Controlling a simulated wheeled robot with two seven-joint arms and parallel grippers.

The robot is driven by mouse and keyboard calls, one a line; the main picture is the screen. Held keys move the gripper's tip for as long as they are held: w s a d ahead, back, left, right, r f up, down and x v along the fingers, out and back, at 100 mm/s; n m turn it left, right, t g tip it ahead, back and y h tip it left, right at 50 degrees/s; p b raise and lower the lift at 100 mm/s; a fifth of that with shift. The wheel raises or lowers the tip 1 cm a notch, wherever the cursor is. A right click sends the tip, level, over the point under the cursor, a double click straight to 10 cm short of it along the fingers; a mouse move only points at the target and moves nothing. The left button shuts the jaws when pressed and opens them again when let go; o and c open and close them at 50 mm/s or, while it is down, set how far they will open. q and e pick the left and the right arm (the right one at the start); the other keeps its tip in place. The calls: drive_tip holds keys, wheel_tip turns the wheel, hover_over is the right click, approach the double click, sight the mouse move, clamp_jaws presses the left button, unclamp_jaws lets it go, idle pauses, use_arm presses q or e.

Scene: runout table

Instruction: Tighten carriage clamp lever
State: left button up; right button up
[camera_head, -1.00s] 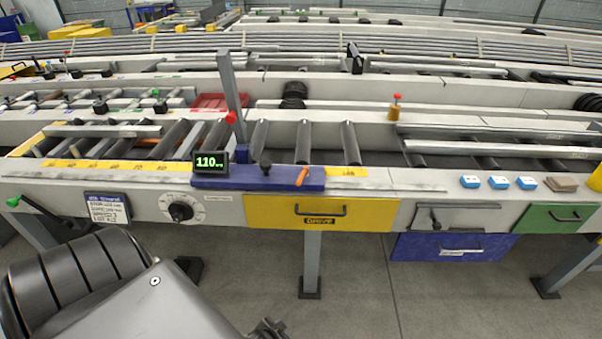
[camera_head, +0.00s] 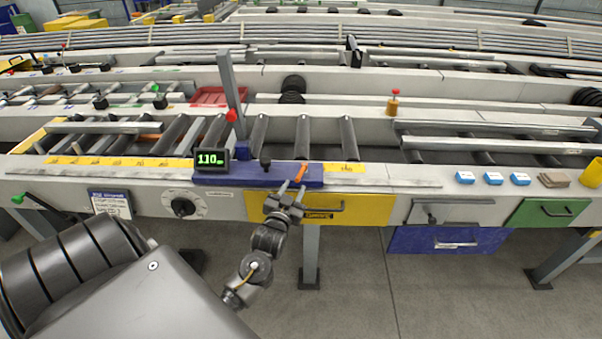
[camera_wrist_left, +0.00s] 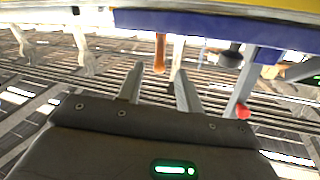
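The clamp lever (camera_head: 301,174) is a short orange handle at the right part of the blue carriage (camera_head: 235,180), slanting up to the right. It also shows in the wrist view (camera_wrist_left: 160,48), just past the fingertips and lined up with the gap between them. My left gripper (camera_head: 292,188) is open and empty, its two fingers pointing at the carriage's front near the lever. Whether a finger touches the lever I cannot tell. A black knob (camera_head: 265,163) stands on the carriage left of the lever. My right gripper is in neither view.
A green-lit display (camera_head: 211,160) reading 110 stands at the carriage's left end. A grey post with a red knob (camera_head: 231,115) rises behind it. Below are a yellow drawer (camera_head: 365,211), a dial (camera_head: 183,207) and a blue drawer (camera_head: 410,240). Blue blocks (camera_head: 493,178) lie on the right.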

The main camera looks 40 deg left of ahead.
sight(304, 166)
use_arm(q)
drive_tip(key=p+x, duration=0.1)
drive_tip(key=x, duration=0.7)
drive_tip(key=shift+w, duration=0.1)
clamp_jaws()
drive_tip(key=shift+f, duration=0.1)
